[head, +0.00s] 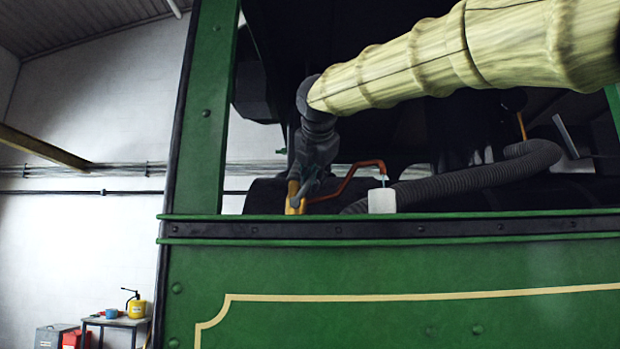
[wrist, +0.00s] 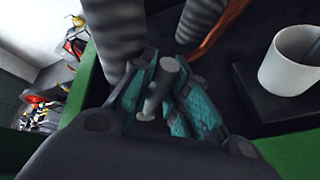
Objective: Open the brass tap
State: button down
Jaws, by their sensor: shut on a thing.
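The brass tap (head: 293,198) shows yellow in the head view, low behind the green panel's top edge. My gripper (head: 306,182) is right at it, reaching down from above, and covers part of it. In the wrist view my gripper (wrist: 165,103) has its teal finger pads on either side of a pale grey, T-shaped handle (wrist: 158,82), which looks like part of the tap. The gripper is shut on it. The tap's spout and lower body are hidden, and I cannot tell how far the handle is turned.
A copper pipe (head: 352,172) bends just right of the tap. A white mug (head: 382,201) with a thin rod in it stands beyond that, also in the wrist view (wrist: 290,75). A ribbed grey hose (head: 475,182) runs behind. The green cab side (head: 400,275) stands in front.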

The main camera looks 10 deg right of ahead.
jog(key=shift+f, duration=0.2)
jog(key=c, duration=1.4)
grip_release()
jog(key=shift+r, duration=0.1)
jog(key=shift+o, duration=0.2)
jog(key=shift+s, duration=0.1)
jog(key=v, duration=0.7)
jog(key=shift+s+r, duration=0.15)
jog(key=shift+s, duration=0.2)
jog(key=shift+s, duration=0.1)
